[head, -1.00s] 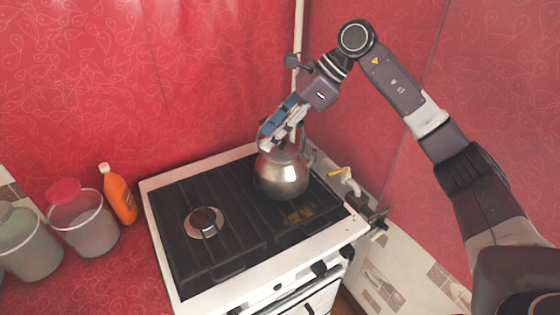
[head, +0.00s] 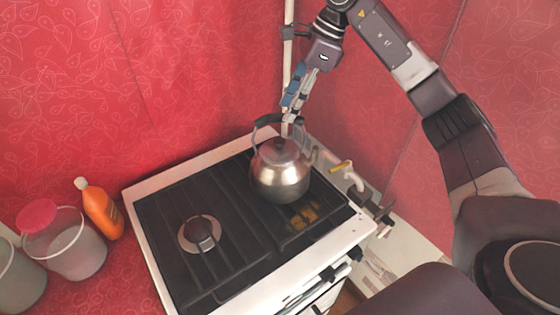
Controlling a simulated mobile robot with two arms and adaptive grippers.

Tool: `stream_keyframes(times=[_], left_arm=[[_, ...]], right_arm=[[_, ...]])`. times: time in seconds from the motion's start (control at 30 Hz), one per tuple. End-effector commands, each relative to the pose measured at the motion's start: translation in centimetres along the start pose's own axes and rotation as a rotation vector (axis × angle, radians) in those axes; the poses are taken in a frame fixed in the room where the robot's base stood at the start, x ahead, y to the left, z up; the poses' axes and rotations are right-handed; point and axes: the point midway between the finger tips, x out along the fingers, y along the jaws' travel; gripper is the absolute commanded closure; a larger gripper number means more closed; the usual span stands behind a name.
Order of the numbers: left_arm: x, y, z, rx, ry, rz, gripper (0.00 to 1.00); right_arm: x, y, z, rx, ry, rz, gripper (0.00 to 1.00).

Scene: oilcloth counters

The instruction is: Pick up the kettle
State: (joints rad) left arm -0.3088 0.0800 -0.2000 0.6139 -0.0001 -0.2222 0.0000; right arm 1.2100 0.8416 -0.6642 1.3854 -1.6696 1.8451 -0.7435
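My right gripper (head: 289,117) points down beside the right part of the handle, above the lid. I cannot tell whether it touches the handle, and its finger gap is not clear from this side. My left gripper is out of view.
A round burner (head: 199,235) shows at the stove's front left. An orange bottle (head: 102,212) and a red-lidded bucket (head: 72,250) stand left of the stove. Red walls close in behind. A pale pipe (head: 287,70) runs up the corner, with a yellow-handled valve (head: 342,167) right of the stove.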

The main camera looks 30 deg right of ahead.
Motion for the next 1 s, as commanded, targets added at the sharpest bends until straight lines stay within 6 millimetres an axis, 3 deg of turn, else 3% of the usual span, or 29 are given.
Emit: stream_keyframes(times=[0.1,0.3,0.5,0.63,0.9,1.0], left_arm=[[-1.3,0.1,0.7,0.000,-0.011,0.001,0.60],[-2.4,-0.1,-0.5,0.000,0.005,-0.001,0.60],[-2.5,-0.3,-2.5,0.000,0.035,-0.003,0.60],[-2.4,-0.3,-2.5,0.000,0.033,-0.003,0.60],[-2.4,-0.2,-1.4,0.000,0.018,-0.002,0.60],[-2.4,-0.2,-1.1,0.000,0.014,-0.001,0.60]], right_arm=[[1.2,0.2,0.3,-0.001,0.000,0.005,0.62],[4.0,0.1,0.4,0.000,0.001,0.003,0.62],[4.8,0.1,0.3,-0.001,-0.001,0.001,0.62],[4.8,0.1,0.3,-0.001,-0.001,0.000,0.63],[4.8,0.1,0.3,-0.001,-0.001,0.000,0.93],[4.8,0.1,0.3,-0.001,-0.001,0.000,1.00]])
